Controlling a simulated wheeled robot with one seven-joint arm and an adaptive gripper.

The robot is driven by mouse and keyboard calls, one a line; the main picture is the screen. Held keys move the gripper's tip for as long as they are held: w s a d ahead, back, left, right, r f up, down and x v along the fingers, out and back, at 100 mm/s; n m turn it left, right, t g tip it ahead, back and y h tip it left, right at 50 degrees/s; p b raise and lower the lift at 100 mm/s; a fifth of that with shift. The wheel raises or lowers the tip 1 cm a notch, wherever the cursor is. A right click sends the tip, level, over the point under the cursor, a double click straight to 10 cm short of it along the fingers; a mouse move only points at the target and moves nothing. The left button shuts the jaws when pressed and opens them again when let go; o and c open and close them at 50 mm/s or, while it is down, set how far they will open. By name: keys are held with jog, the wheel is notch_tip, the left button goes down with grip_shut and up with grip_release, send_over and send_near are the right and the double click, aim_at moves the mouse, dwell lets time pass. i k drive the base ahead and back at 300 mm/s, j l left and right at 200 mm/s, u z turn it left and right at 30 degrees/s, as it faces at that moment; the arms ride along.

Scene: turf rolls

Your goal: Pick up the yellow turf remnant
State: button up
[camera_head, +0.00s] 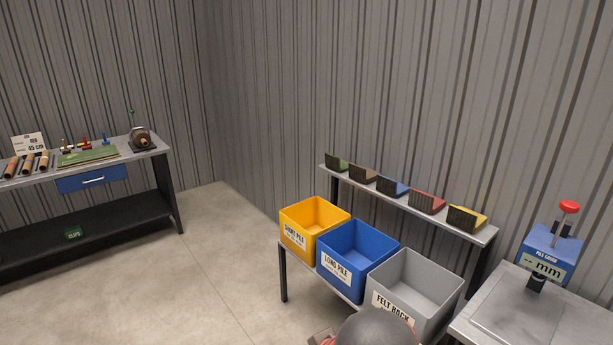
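The yellow turf remnant (482,215) sits at the right end of a narrow raised grey shelf. It has a dark upright face on its left and yellow showing behind and to the right. It stands last in a row with a red remnant (427,201), a blue one (392,187), a brown one (363,174) and a green one (337,163). My gripper is not in view. A dark rounded shape at the bottom edge seems to be part of my arm, well below and apart from the yellow remnant.
Below the shelf stand open bins: yellow (315,218), blue (357,250) and grey (414,285). A blue pile gauge (548,254) with a red knob stands on a metal table (580,320) at right. A workbench (120,161) is at left. The floor between is clear.

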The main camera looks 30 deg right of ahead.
aim_at(469, 220)
jog(key=i+z, duration=0.5)
jog(key=i+j+z, duration=0.2)
jog(key=i+z, duration=0.25)
jog(key=i+j+z, duration=0.35)
jog(key=z, duration=0.15)
jog(key=i+j+z, duration=0.65)
jog(key=z, duration=0.25)
jog(key=i+j+z, duration=0.25)
jog(key=z, duration=0.25)
jog(key=i+j+z, duration=0.15)
jog(key=j+z, duration=0.8)
jog(key=i, duration=0.25)
